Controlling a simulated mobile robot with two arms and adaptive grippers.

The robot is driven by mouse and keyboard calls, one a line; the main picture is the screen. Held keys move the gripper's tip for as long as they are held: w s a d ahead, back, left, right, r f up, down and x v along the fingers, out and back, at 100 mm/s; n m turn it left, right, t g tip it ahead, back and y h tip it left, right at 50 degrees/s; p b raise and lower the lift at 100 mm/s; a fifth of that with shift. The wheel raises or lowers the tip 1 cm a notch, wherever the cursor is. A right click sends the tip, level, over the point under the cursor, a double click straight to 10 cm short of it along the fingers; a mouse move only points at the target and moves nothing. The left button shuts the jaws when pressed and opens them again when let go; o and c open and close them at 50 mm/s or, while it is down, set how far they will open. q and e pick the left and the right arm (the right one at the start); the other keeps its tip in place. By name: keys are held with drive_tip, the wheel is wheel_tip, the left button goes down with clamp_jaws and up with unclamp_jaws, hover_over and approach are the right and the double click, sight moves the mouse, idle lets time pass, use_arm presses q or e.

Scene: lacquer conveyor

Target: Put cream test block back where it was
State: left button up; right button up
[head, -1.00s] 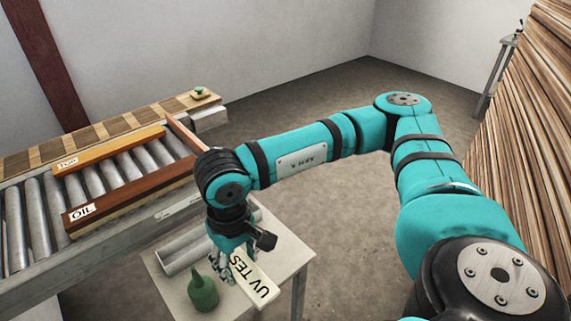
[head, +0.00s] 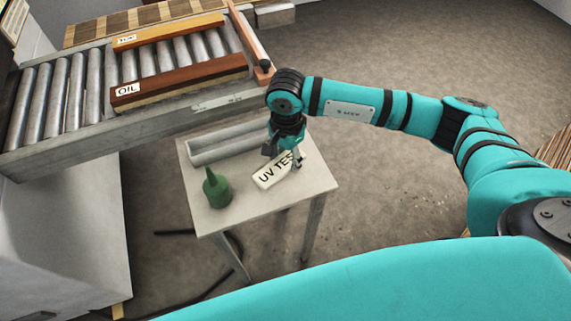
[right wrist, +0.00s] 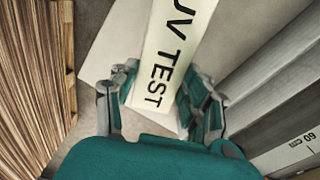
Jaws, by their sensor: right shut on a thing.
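The cream test block (head: 272,174) is a pale bar with black "UV TES" lettering showing, at the right part of the small table (head: 235,199). My right gripper (head: 284,158) points down with its fingers shut on the block. In the right wrist view the block (right wrist: 181,38) reads "UV TEST" and runs up from between the fingers (right wrist: 157,98). I cannot tell whether the block touches the tabletop. My left gripper is not in view.
A green bottle (head: 216,188) stands left of the block. Beyond is the roller conveyor (head: 88,152) with an "OIL" board (head: 180,80) and an orange-brown board (head: 168,31). Dark cables lie on the floor.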

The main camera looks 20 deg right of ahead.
sight(286, 160)
wheel_tip(286, 160, down, 4)
drive_tip(key=shift+r+p, duration=0.15)
drive_tip(key=shift+p, duration=0.25)
drive_tip(key=shift+f, duration=0.25)
drive_tip(key=shift+f+b, duration=0.25)
drive_tip(key=shift+b, duration=0.05)
drive_tip(key=o, duration=1.3)
drive_tip(key=shift+r, duration=0.1)
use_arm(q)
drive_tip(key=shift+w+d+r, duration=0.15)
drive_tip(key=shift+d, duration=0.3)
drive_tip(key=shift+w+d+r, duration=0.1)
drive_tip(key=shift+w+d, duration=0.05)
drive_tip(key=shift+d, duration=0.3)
